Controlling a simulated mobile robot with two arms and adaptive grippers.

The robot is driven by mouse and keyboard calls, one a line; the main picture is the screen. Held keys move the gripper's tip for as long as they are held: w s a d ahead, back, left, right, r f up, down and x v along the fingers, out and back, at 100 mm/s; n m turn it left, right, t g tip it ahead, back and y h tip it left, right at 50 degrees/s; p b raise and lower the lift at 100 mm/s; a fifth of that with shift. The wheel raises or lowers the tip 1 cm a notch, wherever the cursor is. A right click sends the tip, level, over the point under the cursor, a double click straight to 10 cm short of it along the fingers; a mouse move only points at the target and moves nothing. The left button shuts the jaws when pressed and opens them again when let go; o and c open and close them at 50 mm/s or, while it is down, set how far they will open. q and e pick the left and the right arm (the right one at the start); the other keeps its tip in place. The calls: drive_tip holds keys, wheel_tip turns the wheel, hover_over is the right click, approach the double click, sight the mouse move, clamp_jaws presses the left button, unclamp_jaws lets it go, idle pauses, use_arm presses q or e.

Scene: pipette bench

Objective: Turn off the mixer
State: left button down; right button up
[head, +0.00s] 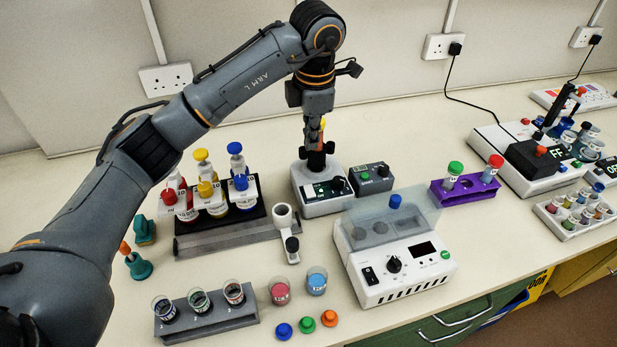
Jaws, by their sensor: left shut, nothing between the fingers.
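A small white unit with a black round top and a dark front panel (322,196) stands mid-bench; it looks like the mixer. A dark grey box with a black knob and a small green-lit display (371,180) sits against its right side. My left gripper (319,143) is shut and empty, pointing down right at the black top of the white unit. I cannot tell whether it touches. The gripper and wrist hide part of that top. My right gripper is not in view.
Left stands a rack (247,215) of capped bottles. In front right is a white block with a clear lid, knob and switch (400,285). A purple rack (465,190) holds tubes. Beakers (279,291) and coloured caps (307,325) lie near the front. A pipette-like white stand (285,222) is close by.

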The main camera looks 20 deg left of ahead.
sight(308, 188)
use_arm(q)
drive_tip(key=f+p, duration=0.1)
drive_tip(key=f, duration=0.3)
drive_tip(key=w+f+p, duration=0.1)
drive_tip(key=f+p, duration=0.1)
drive_tip(key=f, duration=0.2)
drive_tip(key=a+f+p, duration=0.1)
drive_tip(key=f, duration=0.4)
drive_tip(key=shift+w+f+p, duration=0.1)
drive_tip(key=shift+w+p, duration=0.05)
drive_tip(key=shift+p, duration=0.25)
drive_tip(key=shift+f, duration=0.3)
drive_tip(key=shift+w+f+b, duration=0.1)
drive_tip(key=shift+f+b, duration=0.3)
drive_tip(key=shift+b, duration=0.4)
drive_tip(key=shift+r, duration=0.2)
drive_tip(key=shift+s+p, duration=0.2)
drive_tip(key=shift+p, duration=0.1)
